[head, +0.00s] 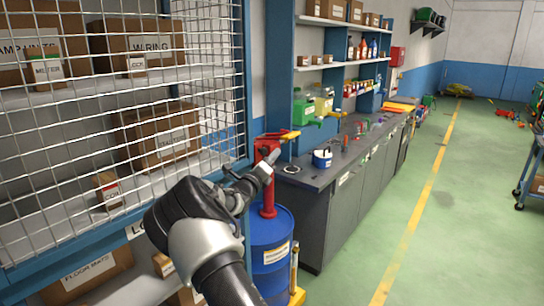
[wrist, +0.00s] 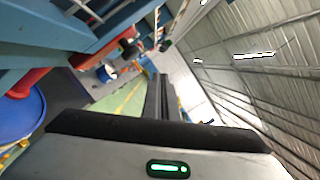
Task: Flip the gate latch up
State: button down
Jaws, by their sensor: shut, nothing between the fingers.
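A wire-mesh gate with a blue frame (head: 241,95) stands at the left of the head view. A yellow-orange bar (head: 284,134), which looks like the gate latch, juts out roughly level just right of the frame. My gripper (head: 273,157) is shut and empty, just below the bar. I cannot tell whether they touch. In the wrist view my fingers (wrist: 161,98) are together and point away from the camera, with nothing between them. The blue frame also shows at the upper left of the wrist view (wrist: 70,38); I cannot make out the latch there.
A red pump (head: 268,190) on a blue drum (head: 270,250) stands close below my gripper. A grey workbench (head: 345,195) with tools runs along the right. Boxes fill the shelves behind the mesh. The green floor (head: 450,220) is largely open at right.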

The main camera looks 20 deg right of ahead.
jog(key=r+b+v, duration=0.1)
jog(key=v, duration=0.9)
jog(key=shift+s+d+r, duration=0.2)
jog(key=shift+s+r, duration=0.15)
jog(key=shift+s, duration=0.05)
jog(key=s+d+m+g+y, duration=0.1)
jog(key=s+d+m+g, duration=0.35)
jog(key=s+m, duration=0.5)
jog(key=s+d+m+g+y, duration=0.2)
jog(key=s+d+m+g, duration=0.3)
jog(key=s+m, duration=0.5)
jog(key=s+a+r+m+t+y, duration=0.1)
jog(key=s+a+m+y, duration=1)
jog(key=s+a, duration=1.3)
jog(key=m, duration=0.5)
jog(key=shift+r+m+t+y, duration=0.15)
jog(key=shift+m+t+y, duration=0.2)
jog(key=shift+y, duration=0.05)
jog(key=shift+a, duration=0.1)
